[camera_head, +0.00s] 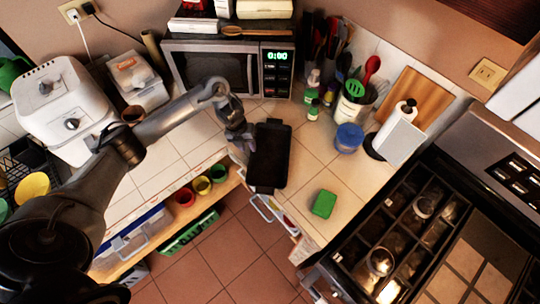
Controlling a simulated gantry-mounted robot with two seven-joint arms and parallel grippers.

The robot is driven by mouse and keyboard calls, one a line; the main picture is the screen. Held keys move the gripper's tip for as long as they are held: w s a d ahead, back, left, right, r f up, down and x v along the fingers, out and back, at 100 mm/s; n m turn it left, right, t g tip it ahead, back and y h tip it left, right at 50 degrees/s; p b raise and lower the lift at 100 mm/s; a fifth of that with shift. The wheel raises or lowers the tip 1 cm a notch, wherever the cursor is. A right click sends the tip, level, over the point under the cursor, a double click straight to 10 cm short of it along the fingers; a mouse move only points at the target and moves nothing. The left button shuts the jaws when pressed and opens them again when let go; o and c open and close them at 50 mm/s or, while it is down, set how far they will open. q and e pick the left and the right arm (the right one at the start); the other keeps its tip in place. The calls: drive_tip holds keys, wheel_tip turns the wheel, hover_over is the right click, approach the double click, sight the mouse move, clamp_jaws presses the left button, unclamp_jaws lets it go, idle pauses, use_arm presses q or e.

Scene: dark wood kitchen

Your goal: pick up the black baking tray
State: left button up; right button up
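The black baking tray (270,156) is a dark rectangle at the middle of the view, at the counter's corner. Its lower end reaches the counter's front edge, above an open drawer. My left arm comes in from the left over the counter. My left gripper (243,147) points down right beside the tray's left long edge. The fingers are small and dark against the tray, so I cannot tell whether they touch it or how far apart they are. My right gripper is not in view.
A microwave (228,71) stands behind the tray. A green sponge (324,203) and a blue-lidded jar (348,138) are to its right, with a paper towel holder (398,136) beyond. The stove (408,240) is at the lower right. Bare tiles lie between tray and sponge.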

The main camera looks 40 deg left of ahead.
use_arm(q)
drive_tip(key=shift+w+d+f, duration=0.1)
drive_tip(key=shift+w+f, duration=0.1)
drive_tip(key=shift+f, duration=1.05)
drive_tip(key=shift+w+d+f, duration=0.1)
drive_tip(key=shift+w+f, duration=0.05)
drive_tip(key=shift+f, duration=1.05)
drive_tip(key=shift+a, duration=0.1)
clamp_jaws()
drive_tip(key=shift+r, duration=0.1)
